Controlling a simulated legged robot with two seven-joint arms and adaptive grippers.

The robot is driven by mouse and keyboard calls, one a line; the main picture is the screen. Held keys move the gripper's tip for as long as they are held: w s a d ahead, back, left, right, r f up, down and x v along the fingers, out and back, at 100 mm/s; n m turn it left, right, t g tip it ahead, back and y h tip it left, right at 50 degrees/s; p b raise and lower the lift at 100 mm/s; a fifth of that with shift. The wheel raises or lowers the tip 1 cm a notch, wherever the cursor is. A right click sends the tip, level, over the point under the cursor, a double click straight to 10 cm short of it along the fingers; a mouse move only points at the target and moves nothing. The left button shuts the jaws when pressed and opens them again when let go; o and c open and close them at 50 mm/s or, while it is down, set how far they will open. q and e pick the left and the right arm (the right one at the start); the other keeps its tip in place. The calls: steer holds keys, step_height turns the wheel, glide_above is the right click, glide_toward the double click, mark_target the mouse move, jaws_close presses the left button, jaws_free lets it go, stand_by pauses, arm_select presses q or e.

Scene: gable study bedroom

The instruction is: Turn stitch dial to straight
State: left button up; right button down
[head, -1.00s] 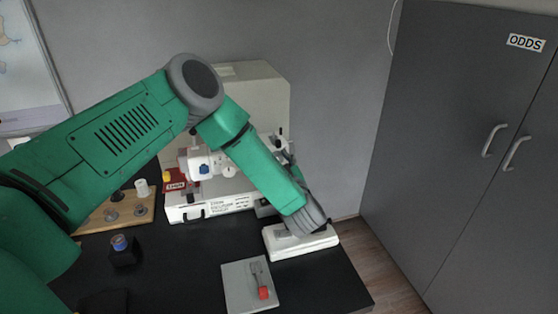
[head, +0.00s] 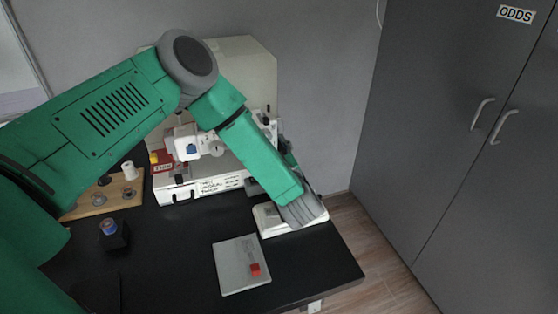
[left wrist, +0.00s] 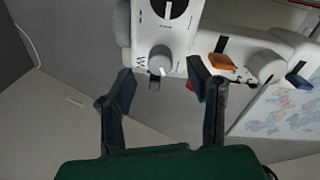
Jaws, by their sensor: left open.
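The white sewing machine (head: 240,62) stands at the back of the black desk, partly hidden by my left arm. In the left wrist view its front appears tilted, with a round grey knob (left wrist: 160,60) beside a zigzag-like mark and a black dial (left wrist: 172,8) with a white pointer line at the top edge. I cannot tell for sure which is the stitch dial. My left gripper (left wrist: 163,85) is open and empty, its fingers on either side of the grey knob in the picture; contact is not visible. My right gripper is not in view.
A white pedal-like block (head: 272,220) lies below my left wrist. A dark jar (head: 113,238) and a wooden tray (head: 130,203) stand left. A grey cabinet (head: 440,130) stands right.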

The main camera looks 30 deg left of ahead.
arm_select(q)
steer(key=v, duration=0.8)
steer(key=shift+w, duration=0.15)
